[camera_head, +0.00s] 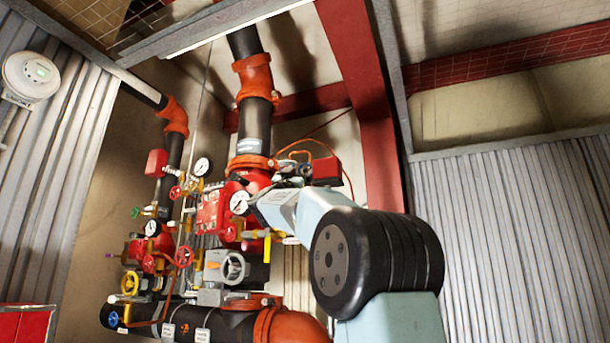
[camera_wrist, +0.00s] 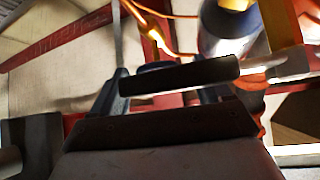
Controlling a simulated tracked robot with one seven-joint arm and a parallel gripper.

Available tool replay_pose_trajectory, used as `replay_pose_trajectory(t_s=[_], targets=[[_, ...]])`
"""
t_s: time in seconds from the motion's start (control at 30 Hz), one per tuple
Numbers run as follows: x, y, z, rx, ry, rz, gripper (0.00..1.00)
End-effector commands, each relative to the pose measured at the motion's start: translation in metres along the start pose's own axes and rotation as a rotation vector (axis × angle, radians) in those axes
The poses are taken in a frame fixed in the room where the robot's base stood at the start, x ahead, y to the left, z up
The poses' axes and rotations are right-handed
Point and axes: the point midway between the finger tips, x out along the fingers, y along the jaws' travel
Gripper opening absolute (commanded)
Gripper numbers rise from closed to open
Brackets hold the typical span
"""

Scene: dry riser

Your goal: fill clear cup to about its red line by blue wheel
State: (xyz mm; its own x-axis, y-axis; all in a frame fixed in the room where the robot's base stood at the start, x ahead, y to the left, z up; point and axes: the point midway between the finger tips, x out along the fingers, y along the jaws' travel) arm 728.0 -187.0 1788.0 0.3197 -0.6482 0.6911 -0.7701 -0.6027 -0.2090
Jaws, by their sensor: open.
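The blue wheel (camera_head: 113,318) is small and sits at the lower left end of the pipework in the head view, close to the large dark horizontal pipe. I cannot make out a clear cup or a red line in either view. My gripper (camera_wrist: 175,88) is open in the wrist view. A dark bar crosses the picture in front of it; I cannot tell what the bar is or whether it touches the jaws. In the head view my arm reaches up and left toward the upright pipe, well right of and above the blue wheel, and hides part of the pipework.
A yellow wheel (camera_head: 130,283) is just above the blue one. Red wheels, a grey wheel (camera_head: 235,268) and several gauges crowd the pipes. A red column (camera_head: 362,90) stands behind my arm. A red box (camera_head: 25,322) is at lower left. Corrugated walls flank both sides.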

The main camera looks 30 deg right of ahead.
Motion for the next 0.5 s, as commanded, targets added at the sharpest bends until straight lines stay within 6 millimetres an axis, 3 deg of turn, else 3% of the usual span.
replay_pose_trajectory(t_s=[0.27,0.4,0.5], targets=[[-0.010,-0.001,0.000,-0.001,0.000,-0.001,0.78],[-0.031,-0.002,0.001,0.000,-0.001,-0.004,0.78],[-0.045,-0.006,-0.013,0.003,0.000,-0.003,0.78]])
